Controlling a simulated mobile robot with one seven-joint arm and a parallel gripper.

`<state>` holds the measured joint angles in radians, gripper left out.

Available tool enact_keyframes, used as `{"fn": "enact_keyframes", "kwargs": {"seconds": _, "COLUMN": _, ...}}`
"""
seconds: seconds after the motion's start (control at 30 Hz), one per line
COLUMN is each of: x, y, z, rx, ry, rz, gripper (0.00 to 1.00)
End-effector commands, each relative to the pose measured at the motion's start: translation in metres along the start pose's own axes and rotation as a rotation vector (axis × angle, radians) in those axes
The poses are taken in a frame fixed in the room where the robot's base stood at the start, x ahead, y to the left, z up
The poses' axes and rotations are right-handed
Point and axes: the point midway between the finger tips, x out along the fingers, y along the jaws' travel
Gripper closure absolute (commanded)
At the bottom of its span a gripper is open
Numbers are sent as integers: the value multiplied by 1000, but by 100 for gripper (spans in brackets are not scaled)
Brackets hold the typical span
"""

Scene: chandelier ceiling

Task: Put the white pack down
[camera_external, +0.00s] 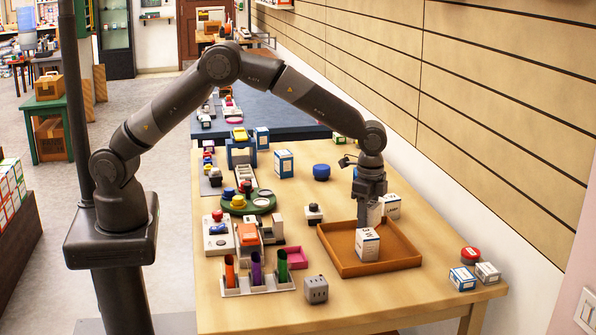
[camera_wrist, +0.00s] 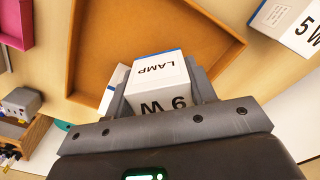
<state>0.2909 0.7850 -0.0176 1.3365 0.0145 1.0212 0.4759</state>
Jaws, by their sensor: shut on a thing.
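The white pack (camera_external: 367,246) is a small upright box with a blue edge, inside or just over the brown tray (camera_external: 401,262). In the wrist view the pack (camera_wrist: 160,82) shows the words LAMP and 9 W. My gripper (camera_external: 367,222) points down from above and is shut on its upper part. The fingers (camera_wrist: 165,90) flank the pack in the wrist view, with the tray (camera_wrist: 150,30) behind. I cannot tell whether the pack's bottom touches the tray floor.
Another white pack (camera_external: 391,206) stands behind the tray. Two small packs (camera_external: 463,279) (camera_external: 487,272) and a red-topped item (camera_external: 469,254) sit at the right table corner. A grey cube (camera_external: 316,290) and pink tray (camera_external: 293,257) lie to the left. The tray's right part is clear.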

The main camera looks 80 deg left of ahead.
Motion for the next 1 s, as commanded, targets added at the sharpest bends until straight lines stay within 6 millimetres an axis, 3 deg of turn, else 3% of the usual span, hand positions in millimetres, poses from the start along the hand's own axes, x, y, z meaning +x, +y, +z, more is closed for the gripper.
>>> {"fn": "enact_keyframes", "kwargs": {"seconds": 0.3, "x": 36, "y": 0, "z": 0, "rx": -2, "ry": 0, "rz": 0, "gripper": 72}}
{"fn": "enact_keyframes", "kwargs": {"seconds": 0.67, "x": 41, "y": -1, "z": 0, "rx": -2, "ry": 1, "rz": 0, "gripper": 72}}
{"fn": "enact_keyframes", "kwargs": {"seconds": 0.7, "x": 42, "y": -1, "z": 0, "rx": -1, "ry": 1, "rz": 0, "gripper": 49}}
{"fn": "enact_keyframes", "kwargs": {"seconds": 1.0, "x": 41, "y": 0, "z": 0, "rx": -1, "ry": 1, "rz": -1, "gripper": 28}}
